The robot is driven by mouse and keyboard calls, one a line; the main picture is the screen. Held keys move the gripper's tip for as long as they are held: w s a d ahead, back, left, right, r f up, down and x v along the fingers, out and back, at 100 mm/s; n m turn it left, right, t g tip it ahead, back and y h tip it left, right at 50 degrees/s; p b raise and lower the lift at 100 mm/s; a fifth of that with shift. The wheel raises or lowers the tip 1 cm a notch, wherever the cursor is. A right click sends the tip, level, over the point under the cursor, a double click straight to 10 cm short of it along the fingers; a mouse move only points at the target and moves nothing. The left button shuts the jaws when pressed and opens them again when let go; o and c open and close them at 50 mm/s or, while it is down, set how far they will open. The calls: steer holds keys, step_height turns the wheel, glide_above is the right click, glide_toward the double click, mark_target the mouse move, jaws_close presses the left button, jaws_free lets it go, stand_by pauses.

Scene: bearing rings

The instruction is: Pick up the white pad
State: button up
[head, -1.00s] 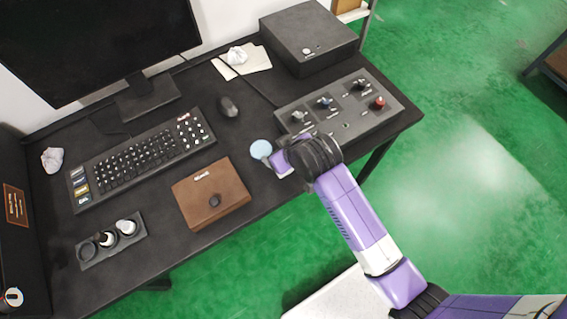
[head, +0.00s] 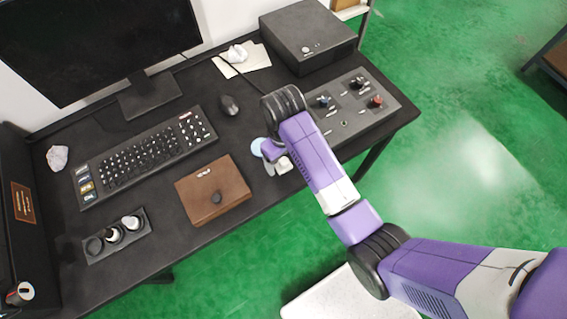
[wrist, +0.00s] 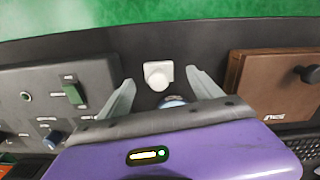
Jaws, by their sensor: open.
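The white pad (wrist: 152,70) is a small pale square with a rounder raised part, lying on the dark desk near its front edge. It also shows in the head view (head: 285,165), partly beside my gripper. My gripper (wrist: 159,77) is open, and in the wrist view the pad lies in the gap between its two grey fingertips. I cannot tell how far above the desk the fingers are. In the head view my gripper (head: 270,164) is partly hidden by its own purple body.
A light blue disc (head: 257,147) lies just behind my gripper. A control box (head: 352,117) with knobs and switches stands to the right, and a brown case (head: 213,190) to the left.

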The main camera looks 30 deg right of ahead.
mark_target(284, 161)
steer(key=shift+d+f, duration=0.1)
steer(key=shift+f, duration=1.55)
steer(key=c, duration=1.5)
steer(key=shift+c, duration=0.2)
